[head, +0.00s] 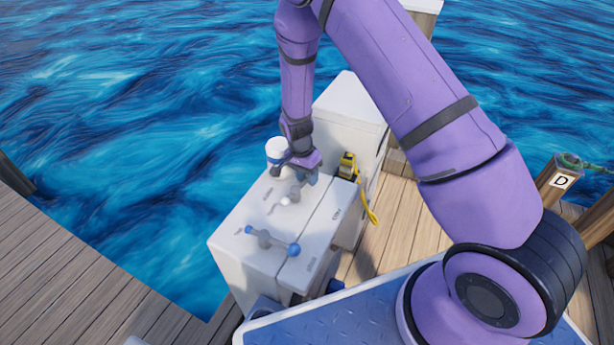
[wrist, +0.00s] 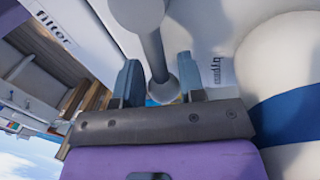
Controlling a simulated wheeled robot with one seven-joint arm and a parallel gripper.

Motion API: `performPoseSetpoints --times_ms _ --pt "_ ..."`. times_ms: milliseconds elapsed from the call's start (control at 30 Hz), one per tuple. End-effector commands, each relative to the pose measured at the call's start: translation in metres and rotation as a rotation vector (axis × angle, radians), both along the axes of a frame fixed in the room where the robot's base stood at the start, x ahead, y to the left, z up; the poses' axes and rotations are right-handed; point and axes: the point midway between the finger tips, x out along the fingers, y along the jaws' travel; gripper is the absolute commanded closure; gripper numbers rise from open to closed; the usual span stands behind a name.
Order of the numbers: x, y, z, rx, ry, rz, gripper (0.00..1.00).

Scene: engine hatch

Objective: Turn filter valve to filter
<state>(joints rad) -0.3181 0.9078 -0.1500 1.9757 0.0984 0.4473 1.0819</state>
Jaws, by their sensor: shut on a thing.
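The filter valve shows in the wrist view as a pale grey handle (wrist: 150,40) with a rounded hub at the top and a ball at its end. My gripper (wrist: 160,82) has its two blue-grey fingers on either side of this handle near the ball and is shut on it. A "filter" label (wrist: 53,28) lies left of the hub, and a "supply" label (wrist: 214,70) lies to the right of the fingers. In the head view the valve's pale handle (head: 290,197) is partly hidden under my gripper (head: 303,178), on top of the white cabinet (head: 238,262).
A second valve with blue ball ends (head: 271,242) sits nearer on the cabinet top. A white cylinder with a blue band (head: 277,151) stands close beside my gripper. A yellow device (head: 347,165) with a cable hangs at the right. Wooden decking (head: 60,265) and water surround the cabinet.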

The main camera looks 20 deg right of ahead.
Motion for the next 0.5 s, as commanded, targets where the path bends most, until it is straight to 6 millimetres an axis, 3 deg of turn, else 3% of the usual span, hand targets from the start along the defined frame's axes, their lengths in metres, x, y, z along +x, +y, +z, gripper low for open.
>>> performPoseSetpoints --times_ms 267,500 --pt "-0.0013 -0.0008 0.0003 0.000 -0.001 -0.033 1.00" --pt "-0.0086 -0.0052 0.0004 0.000 0.000 -0.162 1.00"
